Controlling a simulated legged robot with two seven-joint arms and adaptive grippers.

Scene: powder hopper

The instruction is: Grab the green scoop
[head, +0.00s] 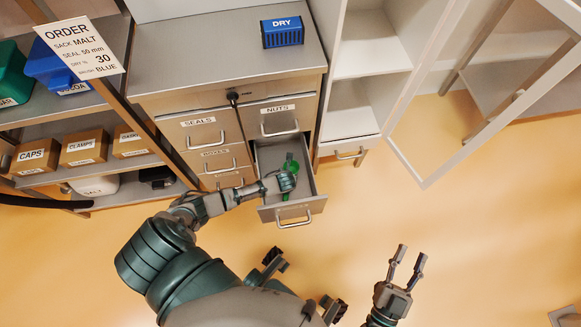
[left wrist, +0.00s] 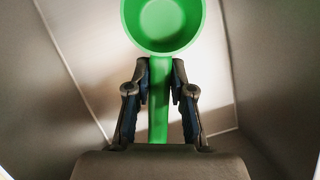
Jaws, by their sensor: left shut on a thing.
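The green scoop (head: 291,164) is inside the open lower right drawer (head: 266,157) of the metal cabinet. In the left wrist view its round bowl (left wrist: 163,22) is at the top and its handle runs down between the fingers. My left gripper (head: 286,182) reaches into the drawer and is shut on the scoop's handle, as the left wrist view shows (left wrist: 159,88). The gripper hides part of the scoop in the head view. My right gripper (head: 406,258) is open and empty over the floor at the lower right.
The drawer walls stand close around my left gripper. A blue DRY box (head: 283,32) is on the cabinet top. A shelf with labelled boxes (head: 83,149) and an order sign (head: 81,47) is at left. A glass door (head: 478,90) stands open at right. Floor below is clear.

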